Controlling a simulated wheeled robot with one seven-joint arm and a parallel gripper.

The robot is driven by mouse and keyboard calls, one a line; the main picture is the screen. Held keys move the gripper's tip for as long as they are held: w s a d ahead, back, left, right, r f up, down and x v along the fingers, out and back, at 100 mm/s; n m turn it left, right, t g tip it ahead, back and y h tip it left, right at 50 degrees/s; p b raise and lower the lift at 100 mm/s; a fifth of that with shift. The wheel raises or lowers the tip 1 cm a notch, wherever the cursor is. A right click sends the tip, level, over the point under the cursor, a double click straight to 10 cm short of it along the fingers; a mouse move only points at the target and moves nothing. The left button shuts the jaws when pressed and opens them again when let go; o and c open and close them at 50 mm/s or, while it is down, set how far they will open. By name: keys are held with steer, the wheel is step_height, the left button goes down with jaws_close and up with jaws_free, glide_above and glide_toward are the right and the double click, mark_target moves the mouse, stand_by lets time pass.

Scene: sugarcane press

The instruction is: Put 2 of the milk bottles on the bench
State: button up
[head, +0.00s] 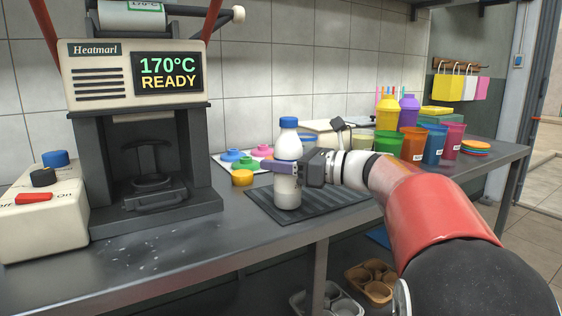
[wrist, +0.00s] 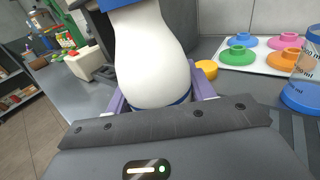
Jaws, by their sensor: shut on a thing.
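One milk bottle (head: 287,188) is in the head view, white with a blue cap and upright. My gripper (head: 280,166) is shut around its middle, coming from the right. The bottle's base is at the dark ribbed mat (head: 330,199) on the bench (head: 150,262); I cannot tell whether it touches. In the wrist view the white bottle (wrist: 148,50) fills the space between the purple fingers (wrist: 160,98), its top cut off by the frame edge. I make out no other milk bottle.
A heat press (head: 135,75) reading 170°C READY and a button box (head: 40,215) stand on the left. Coloured lids lie on a white tray (wrist: 262,67) behind. A clear graduated container (wrist: 303,80) is close right in the wrist view. Several coloured cups (head: 413,143) stand right.

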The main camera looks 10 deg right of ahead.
steer(key=shift+f, duration=0.25)
steer(key=o, duration=1.5)
steer(key=shift+c, duration=0.2)
steer(key=shift+f, duration=0.1)
